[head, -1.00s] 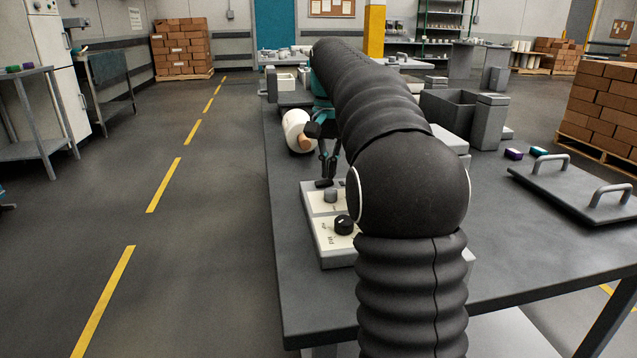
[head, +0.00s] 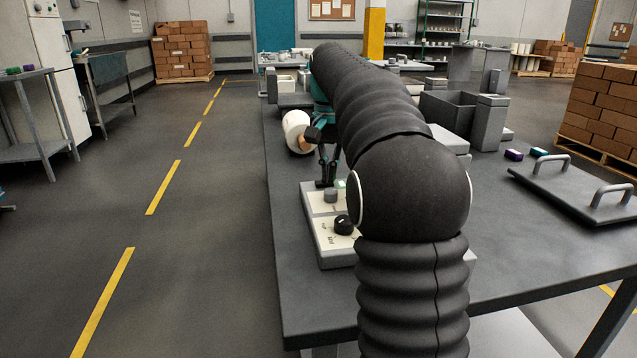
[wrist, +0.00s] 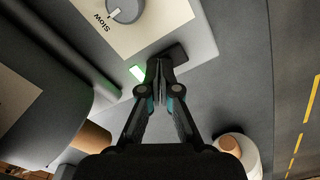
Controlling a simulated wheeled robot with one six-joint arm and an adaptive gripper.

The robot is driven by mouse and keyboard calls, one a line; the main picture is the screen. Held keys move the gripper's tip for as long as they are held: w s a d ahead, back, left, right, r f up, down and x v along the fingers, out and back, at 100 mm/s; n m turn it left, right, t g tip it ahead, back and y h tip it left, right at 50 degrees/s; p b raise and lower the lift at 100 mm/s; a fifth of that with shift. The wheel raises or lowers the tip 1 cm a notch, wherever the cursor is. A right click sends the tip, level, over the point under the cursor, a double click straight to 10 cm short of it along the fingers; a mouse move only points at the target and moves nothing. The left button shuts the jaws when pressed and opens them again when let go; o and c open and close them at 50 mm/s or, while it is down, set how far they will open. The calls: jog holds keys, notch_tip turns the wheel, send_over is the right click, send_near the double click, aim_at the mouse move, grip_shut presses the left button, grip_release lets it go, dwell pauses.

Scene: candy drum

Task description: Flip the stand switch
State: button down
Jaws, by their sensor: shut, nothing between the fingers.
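The control stand (head: 322,246) is a low grey box with cream plates near the table's left edge. It carries a black knob (head: 343,225) and a grey knob (head: 331,196). The grey knob shows in the wrist view (wrist: 125,9) beside the word "Slow". A dark switch (wrist: 176,53) sits at the stand's far end, partly covered by my fingertips. A small green lamp (wrist: 138,72) glows beside it and also shows in the head view (head: 341,184). My gripper (wrist: 160,70) is shut and empty, its tips at the switch; I cannot tell if they touch.
Grey bins (head: 447,110) and a lid with two handles (head: 580,187) are to the right. My arm hides the stand's right side. The table between stand and lid is bare.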

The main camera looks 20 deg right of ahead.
notch_tip(320, 180, up, 5)
jog(key=p, duration=0.5)
jog(key=shift+r, duration=0.9)
jog(key=shift+r, duration=0.1)
